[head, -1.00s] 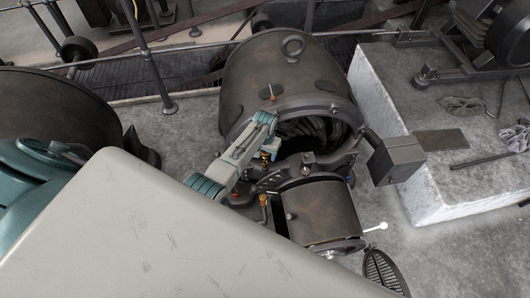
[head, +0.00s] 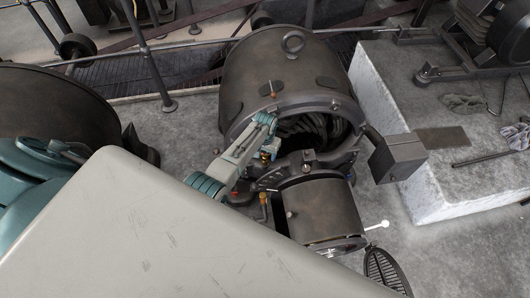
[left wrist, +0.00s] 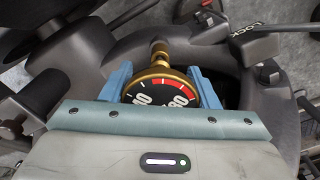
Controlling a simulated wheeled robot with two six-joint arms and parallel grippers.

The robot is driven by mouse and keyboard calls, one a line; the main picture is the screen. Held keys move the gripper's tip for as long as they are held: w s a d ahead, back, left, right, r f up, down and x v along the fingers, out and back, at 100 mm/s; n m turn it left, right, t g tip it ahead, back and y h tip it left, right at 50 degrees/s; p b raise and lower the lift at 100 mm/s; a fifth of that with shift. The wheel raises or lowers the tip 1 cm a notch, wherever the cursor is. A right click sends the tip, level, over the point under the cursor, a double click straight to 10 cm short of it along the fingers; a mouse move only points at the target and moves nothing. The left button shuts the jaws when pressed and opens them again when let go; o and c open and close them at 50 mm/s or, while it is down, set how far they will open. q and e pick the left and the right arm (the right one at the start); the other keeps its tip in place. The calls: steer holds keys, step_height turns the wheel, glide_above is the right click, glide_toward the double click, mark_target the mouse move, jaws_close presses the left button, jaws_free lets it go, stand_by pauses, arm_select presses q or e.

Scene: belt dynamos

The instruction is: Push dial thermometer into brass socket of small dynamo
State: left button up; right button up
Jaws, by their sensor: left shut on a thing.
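The dial thermometer (left wrist: 162,92) has a black face with white numbers, a red arc and a brass rim. My left gripper (left wrist: 160,74) is shut on it, with a blue finger on each side. Its brass stem (left wrist: 160,54) points away from the gripper; I cannot tell whether its tip touches anything. In the head view my left gripper (head: 270,152) is at the open end of the large dynamo, just above the small dynamo (head: 325,207). My right gripper is out of view.
The large dynamo (head: 270,70) stands behind the gripper, with a dark box (head: 397,157) on its right. A valve with an orange knob (head: 263,198) stands left of the small dynamo. A pale stone block (head: 440,185) is at the right. Bare floor lies between.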

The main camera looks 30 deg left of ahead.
arm_select(q)
steer(key=shift+f+b, duration=0.65)
steer(key=shift+f, duration=0.35)
steer(key=o, duration=1.2)
steer(key=shift+c, duration=0.2)
step_height(320, 180, up, 11)
steer(key=shift+f+p, duration=0.1)
steer(key=shift+p, duration=0.45)
